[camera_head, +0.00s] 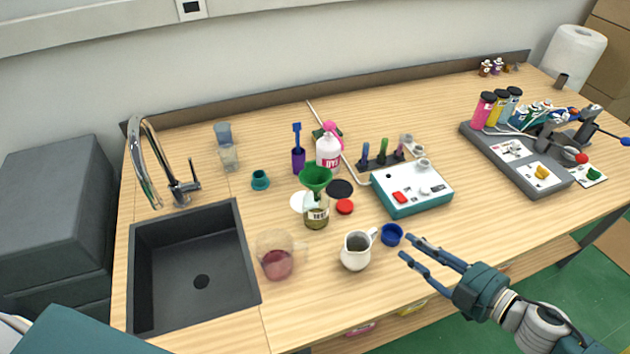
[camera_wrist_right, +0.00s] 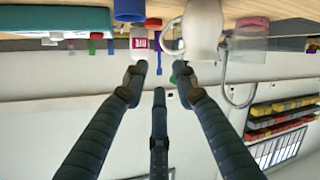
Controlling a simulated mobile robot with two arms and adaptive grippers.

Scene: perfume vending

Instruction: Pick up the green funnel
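The green funnel (camera_head: 315,179) sits upright in the mouth of a small labelled glass jar (camera_head: 317,213) near the middle of the table in the head view. In the right wrist view, a small green patch that may be the funnel shows between the fingers, mostly hidden. My right gripper (camera_head: 413,249) is open and empty at the table's front edge, to the right of the funnel and well apart from it. Its spread fingers also show in the right wrist view (camera_wrist_right: 160,75). My left gripper is not in view.
A white pitcher (camera_head: 356,252) and a blue cap (camera_head: 391,234) stand between my right gripper and the jar. A glass beaker (camera_head: 277,262) is left of the pitcher. A red lid (camera_head: 345,206), a white bottle (camera_head: 329,153) and a teal device (camera_head: 413,190) are close by.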

